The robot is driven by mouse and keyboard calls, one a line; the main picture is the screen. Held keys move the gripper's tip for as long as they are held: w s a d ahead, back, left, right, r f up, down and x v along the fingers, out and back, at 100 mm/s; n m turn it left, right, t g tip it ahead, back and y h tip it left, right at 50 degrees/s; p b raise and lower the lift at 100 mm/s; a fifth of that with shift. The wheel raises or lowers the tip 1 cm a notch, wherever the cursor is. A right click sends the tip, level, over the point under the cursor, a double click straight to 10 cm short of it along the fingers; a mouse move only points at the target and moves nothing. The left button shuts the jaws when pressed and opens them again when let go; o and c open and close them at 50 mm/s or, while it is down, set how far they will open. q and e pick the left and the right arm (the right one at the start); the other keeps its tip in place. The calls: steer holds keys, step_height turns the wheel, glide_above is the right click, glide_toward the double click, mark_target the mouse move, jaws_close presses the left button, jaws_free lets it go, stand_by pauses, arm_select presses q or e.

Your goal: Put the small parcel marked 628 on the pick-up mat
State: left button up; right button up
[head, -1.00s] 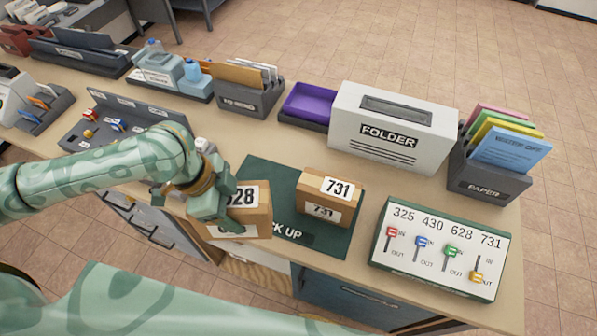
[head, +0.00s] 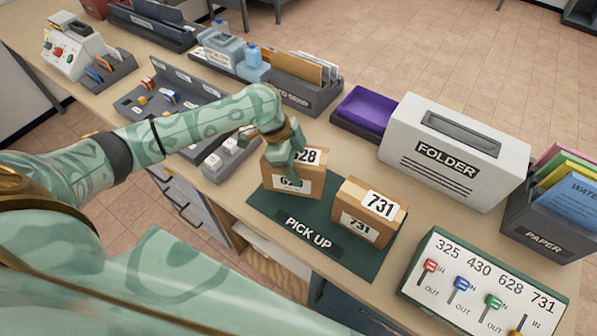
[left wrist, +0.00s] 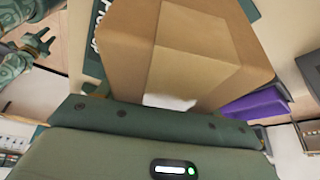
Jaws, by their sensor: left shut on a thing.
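The small parcel marked 628 (head: 270,183) is a brown box with white labels. My left gripper (head: 291,172) is shut on it from above and covers part of its labels. The parcel is upright over the back left part of the dark green pick-up mat (head: 262,207); I cannot tell whether it touches the mat. In the left wrist view the held parcel (left wrist: 215,50) fills the top middle. A second parcel, marked 731 (head: 367,212), stands on the right part of the mat. My right gripper (left wrist: 38,45) shows small at the left of the wrist view, fingers apart.
A switch panel (head: 480,285) with coloured levers stands right of the mat. Behind are a white FOLDER box (head: 455,150), a purple tray (head: 367,108) and an envelope rack (head: 312,95). A grey key tray (head: 170,100) is at left. The mat's front, with the PICK UP label, is clear.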

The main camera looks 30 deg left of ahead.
arm_select(q)
steer(key=shift+w+f+b, duration=0.15)
steer(key=shift+f+b, duration=0.1)
steer(key=shift+f, duration=0.6)
steer(key=shift+w+f+b, duration=0.15)
steer(key=shift+f+b, duration=0.05)
steer(key=shift+f, duration=0.65)
steer(key=shift+f, duration=0.1)
steer(key=o, duration=1.4)
steer(key=p+v, duration=0.3)
steer(key=v, duration=0.9)
